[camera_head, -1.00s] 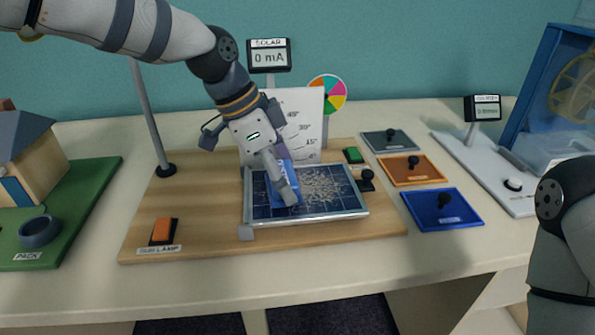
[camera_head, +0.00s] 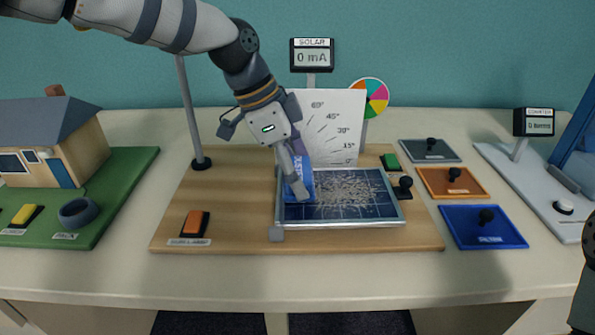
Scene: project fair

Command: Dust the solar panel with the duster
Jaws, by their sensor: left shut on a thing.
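The solar panel (camera_head: 350,212) lies in a silver frame on a wooden board, with pale dust scattered over its middle. My left gripper (camera_head: 292,178) is shut on the blue duster (camera_head: 304,180), which stands at the panel's left part. The duster's lower end seems to meet the panel, but I cannot tell whether it touches. The gripper hides part of the duster and the panel's left edge. My right gripper is out of view; only a piece of my right arm shows at the right edge.
A white angle board (camera_head: 335,125) stands behind the panel. An orange lamp switch (camera_head: 195,223) is at the board's left, a black knob (camera_head: 405,183) at the panel's right. Coloured filter tiles (camera_head: 483,228) lie to the right. A model house (camera_head: 50,140) stands left. The table's front strip is clear.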

